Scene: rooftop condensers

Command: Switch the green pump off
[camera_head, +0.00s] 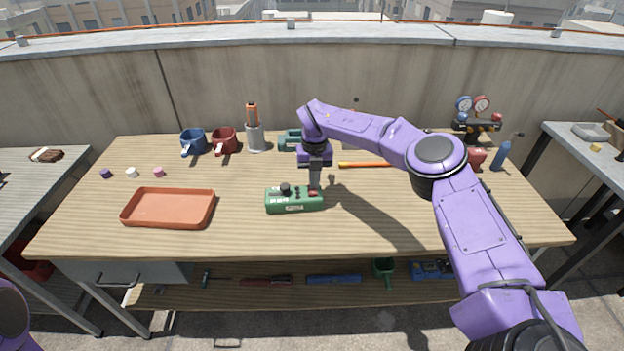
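The green pump (293,203) is a low green box on the middle of the wooden workbench. My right gripper (314,186) points straight down over the right end of the pump. Its fingers show as one narrow grey block and look shut, with nothing seen between them. The tips are at or just above the red part; I cannot tell whether they touch it. My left gripper is out of view.
The bench front right of the pump is clear.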

